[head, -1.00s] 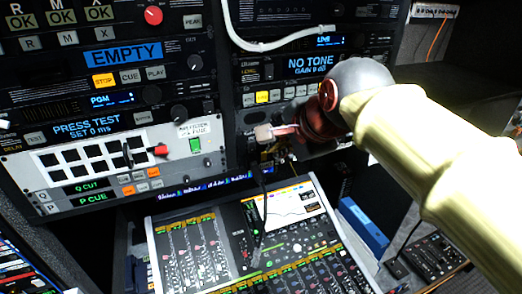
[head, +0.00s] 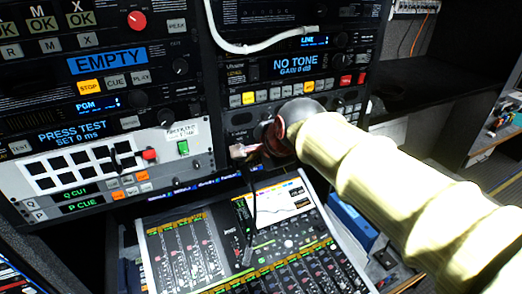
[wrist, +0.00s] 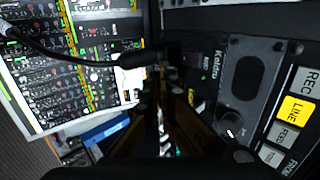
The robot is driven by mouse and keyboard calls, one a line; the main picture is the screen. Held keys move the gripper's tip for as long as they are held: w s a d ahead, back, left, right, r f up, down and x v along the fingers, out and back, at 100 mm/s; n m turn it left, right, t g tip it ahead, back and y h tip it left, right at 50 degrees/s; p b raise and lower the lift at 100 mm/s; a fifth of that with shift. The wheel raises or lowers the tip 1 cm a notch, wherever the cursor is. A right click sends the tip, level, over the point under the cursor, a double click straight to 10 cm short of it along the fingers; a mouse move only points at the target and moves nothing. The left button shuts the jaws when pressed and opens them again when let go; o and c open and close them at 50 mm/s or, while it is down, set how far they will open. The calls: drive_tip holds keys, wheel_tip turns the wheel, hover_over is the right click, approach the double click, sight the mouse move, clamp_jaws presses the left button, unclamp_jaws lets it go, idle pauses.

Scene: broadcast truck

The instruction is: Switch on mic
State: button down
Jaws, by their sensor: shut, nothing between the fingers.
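A black cable or gooseneck (head: 251,205), possibly the mic, hangs from the lower edge of the rack unit (head: 283,112) and ends over the mixing console. In the wrist view its thick black end (wrist: 136,59) meets the unit beside my fingertips. Whether they touch is unclear. No marked mic switch is readable. The unit has a button row with one lit yellow button (head: 249,98), which reads LINE in the wrist view (wrist: 297,111).
A mixing console (head: 200,255) lies below the gripper. A white button panel (head: 175,137) stands to the left, and a display reads NO TONE (head: 296,64). A white cable (head: 235,47) hangs above. A dark shelf (head: 430,85) lies to the right.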

drive_tip(key=shift+w+a+f+p, duration=0.15)
drive_tip(key=shift+w+a+p, duration=0.1)
drive_tip(key=shift+w, duration=0.4)
drive_tip(key=shift+w+a+f+p, duration=0.15)
drive_tip(key=shift+w+a, duration=0.1)
drive_tip(key=shift+w, duration=0.45)
drive_tip(key=shift+w+a+f+p, duration=0.1)
drive_tip(key=shift+w+a+p, duration=0.15)
drive_tip(key=shift+w, duration=0.4)
drive_tip(key=shift+b, duration=0.3)
drive_tip(key=b, duration=0.2)
drive_tip(key=f+t+b, duration=0.1)
drive_tip(key=b, duration=0.2)
drive_tip(key=shift+w+a+t, duration=0.1)
drive_tip(key=shift+w+t, duration=0.2)
drive_tip(key=shift+w, duration=0.05)
drive_tip(key=b, duration=0.2)
drive_tip(key=shift+t+y+b, duration=0.3)
drive_tip(key=shift+r+b, duration=0.2)
drive_tip(key=shift+b, duration=0.2)
drive_tip(key=shift+r, duration=0.1)
